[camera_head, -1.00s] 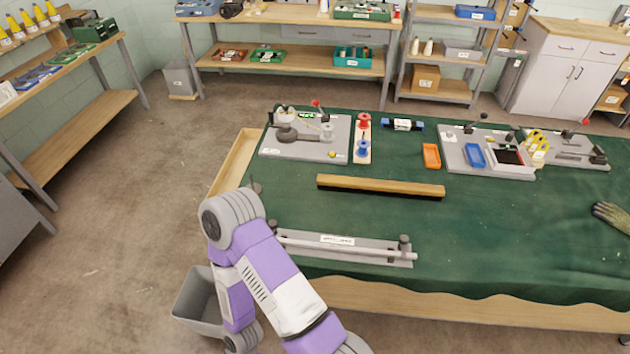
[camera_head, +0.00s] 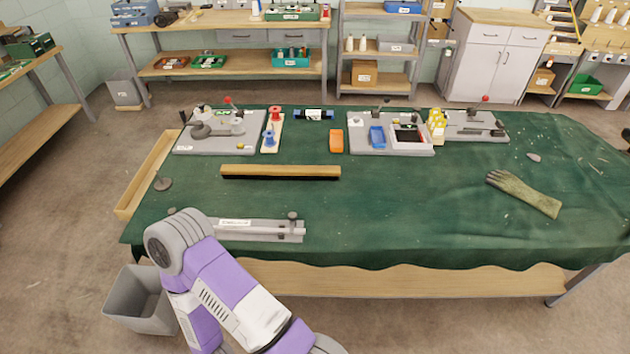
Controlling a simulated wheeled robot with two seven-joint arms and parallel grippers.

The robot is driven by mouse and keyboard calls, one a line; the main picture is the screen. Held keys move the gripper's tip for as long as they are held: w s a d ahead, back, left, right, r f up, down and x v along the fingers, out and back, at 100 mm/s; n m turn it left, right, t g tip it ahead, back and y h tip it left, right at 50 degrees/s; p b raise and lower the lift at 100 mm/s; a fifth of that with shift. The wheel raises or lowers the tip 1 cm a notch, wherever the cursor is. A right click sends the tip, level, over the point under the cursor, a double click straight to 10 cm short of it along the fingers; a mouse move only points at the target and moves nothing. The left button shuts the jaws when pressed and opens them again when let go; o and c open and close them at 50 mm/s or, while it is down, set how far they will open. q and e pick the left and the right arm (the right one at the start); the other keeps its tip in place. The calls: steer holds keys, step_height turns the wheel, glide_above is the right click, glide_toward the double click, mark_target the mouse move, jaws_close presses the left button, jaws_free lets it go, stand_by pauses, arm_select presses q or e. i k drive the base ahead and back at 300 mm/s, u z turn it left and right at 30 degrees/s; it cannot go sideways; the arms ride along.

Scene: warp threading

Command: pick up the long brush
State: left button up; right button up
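The long brush (camera_head: 281,171) lies on the green-covered table, left of its middle. It has a light wooden back on top and a dark strip along its front side. It lies roughly left to right in the picture, with nothing touching it. My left arm comes up from the bottom, in front of the table's left part. Its gripper does not show. My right arm and gripper are out of the picture.
A grey fixture with a bar (camera_head: 258,230) lies nearer the front edge, partly behind my arm. Grey device plates (camera_head: 180,146), a red-and-blue spool stand (camera_head: 271,132) and an orange tray (camera_head: 336,141) stand behind the brush. A glove (camera_head: 526,193) lies right. The cloth's centre is clear.

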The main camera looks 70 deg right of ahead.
mark_target(309, 173)
steer(key=k, duration=0.35)
steer(key=z, duration=0.9)
